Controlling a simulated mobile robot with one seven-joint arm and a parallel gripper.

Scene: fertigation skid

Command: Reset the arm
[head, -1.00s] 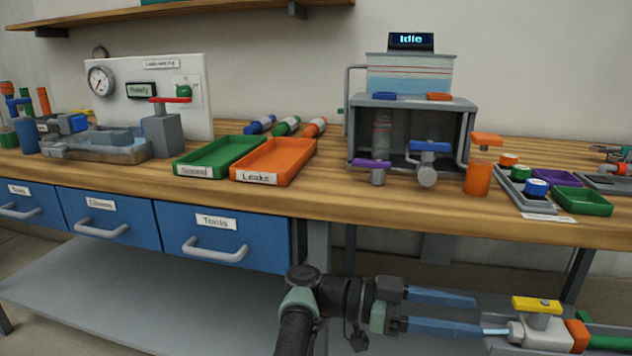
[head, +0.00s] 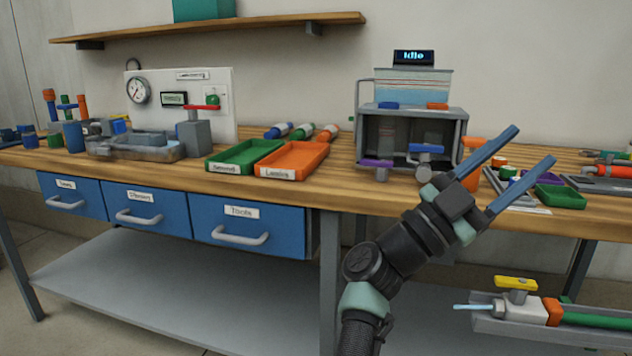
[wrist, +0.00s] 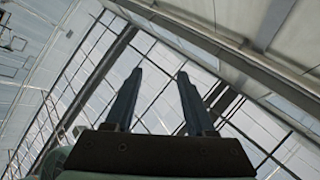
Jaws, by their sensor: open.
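My gripper (head: 521,146) is raised in front of the right part of the bench, its two blue fingers spread apart and pointing up and to the right. Nothing is between the fingers. In the wrist view my gripper (wrist: 160,80) also shows open and empty, against a glazed roof or wall. In the head view the fingers overlap part of an orange-topped fitting and the small trays behind them.
A wooden bench (head: 300,194) spans the view. It bears a green tray (head: 222,167), an orange tray (head: 318,158) and a grey rig (head: 370,130) with an "Idle" display (head: 413,57). A yellow-handled valve assembly (head: 516,284) lies low at right.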

